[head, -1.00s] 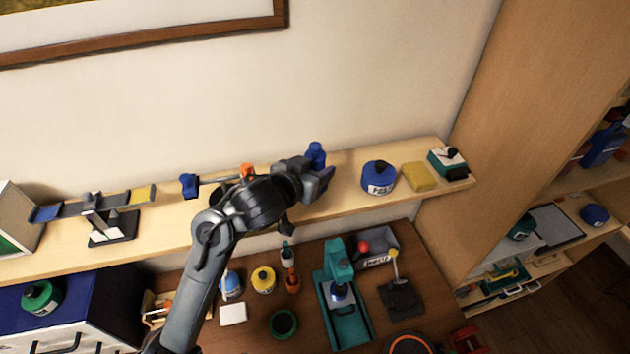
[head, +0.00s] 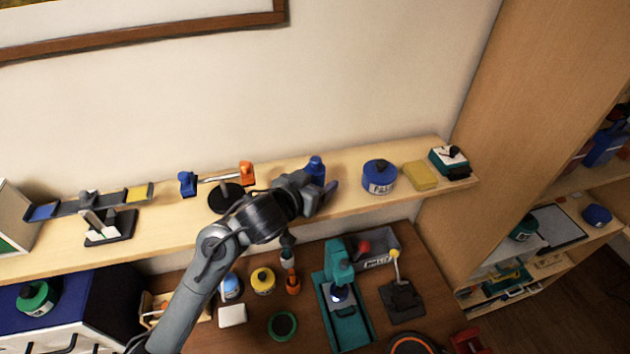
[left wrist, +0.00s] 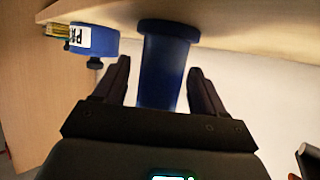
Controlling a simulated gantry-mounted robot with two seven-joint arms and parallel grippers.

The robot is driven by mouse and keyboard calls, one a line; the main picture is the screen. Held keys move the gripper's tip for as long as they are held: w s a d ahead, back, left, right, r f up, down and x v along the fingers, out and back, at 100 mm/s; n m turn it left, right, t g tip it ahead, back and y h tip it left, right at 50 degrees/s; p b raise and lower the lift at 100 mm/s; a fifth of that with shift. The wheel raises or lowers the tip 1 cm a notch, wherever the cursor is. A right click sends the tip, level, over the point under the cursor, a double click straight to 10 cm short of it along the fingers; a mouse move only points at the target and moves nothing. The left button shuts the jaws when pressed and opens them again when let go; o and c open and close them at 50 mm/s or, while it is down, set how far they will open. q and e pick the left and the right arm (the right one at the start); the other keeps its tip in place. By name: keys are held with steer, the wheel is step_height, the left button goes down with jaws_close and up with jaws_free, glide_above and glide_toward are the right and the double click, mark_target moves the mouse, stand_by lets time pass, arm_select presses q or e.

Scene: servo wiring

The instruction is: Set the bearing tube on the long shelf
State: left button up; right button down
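The blue bearing tube (head: 316,168) is upright at the long shelf (head: 345,196), left of the round blue pot. In the left wrist view the tube (left wrist: 164,65) is between the two fingers, and its wider end seems to meet the shelf surface (left wrist: 235,30). My left gripper (head: 318,192) is around the tube. In the left wrist view the fingers of this gripper (left wrist: 162,85) are spread, with a narrow gap on each side of the tube. The tube's lower part is hidden by the gripper in the head view. My right gripper is not in view.
Right of the tube on the shelf are the blue pot (head: 380,178), a yellow block (head: 420,176) and a teal-and-white device (head: 449,160). To the left are a blue-and-orange bar stand (head: 217,180) and a balance (head: 105,216). The workbench below is crowded.

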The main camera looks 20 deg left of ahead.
arm_select(q)
steer(key=shift+r, duration=0.1)
steer(key=shift+r, duration=0.25)
steer(key=p+v, duration=0.5)
steer(key=v, duration=0.7)
steer(key=shift+f+p, duration=0.1)
steer(key=shift+p, duration=0.2)
steer(key=s+f+g+p, duration=0.1)
steer(key=s+f+g, duration=0.2)
steer(key=s+f, duration=0.4)
steer(key=s+a+f+g+y+p, duration=0.1)
steer(key=s+f+g, duration=0.2)
steer(key=s+f, duration=0.3)
steer(key=s+f+g+y+p, duration=0.1)
steer(key=s+f+g, duration=0.2)
steer(key=s+f, duration=0.4)
steer(key=shift+s+a+f+g, duration=0.15)
steer(key=shift+s+a+g, duration=0.05)
steer(key=shift+s, duration=0.7)
steer(key=shift+s+a+f+g, duration=0.15)
steer(key=shift+s+a+g, duration=0.05)
steer(key=shift+s, duration=0.65)
